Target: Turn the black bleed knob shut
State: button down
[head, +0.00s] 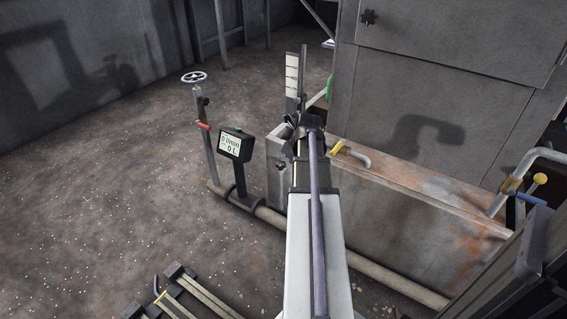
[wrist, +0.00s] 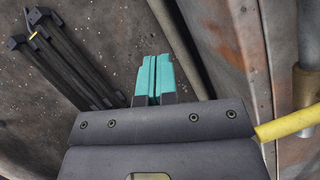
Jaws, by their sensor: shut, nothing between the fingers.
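My gripper shows in the wrist view (wrist: 153,78) as two teal fingers pressed together, shut and empty. No knob is at the fingertips there; they show against brown floor beside a grey pipe. In the head view my dark wrist is over the left end of the long tank and the fingers cannot be made out. A small black knob (head: 281,165) shows on the tank's left end, just left of my arm. I cannot tell for certain which is the bleed knob, or how far either is turned.
A meter (head: 236,144) reading 0 L stands left of my arm, near a riser with a white handwheel (head: 194,77) and a red handle (head: 204,126). Yellow handles (head: 338,147) and pipes stand on the tank (head: 420,225). A low pipe (head: 264,212) runs along its foot.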

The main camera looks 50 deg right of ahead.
aim_at(281, 166)
jog(key=w+d+f+m+b, duration=0.1)
jog(key=w+d+f+b, duration=0.1)
jog(key=w+f+b, duration=0.5)
notch_tip(281, 166, down, 2)
jog(key=shift+f+m+b, duration=0.2)
jog(key=shift+m+b, duration=0.1)
jog(key=shift+b, duration=0.85)
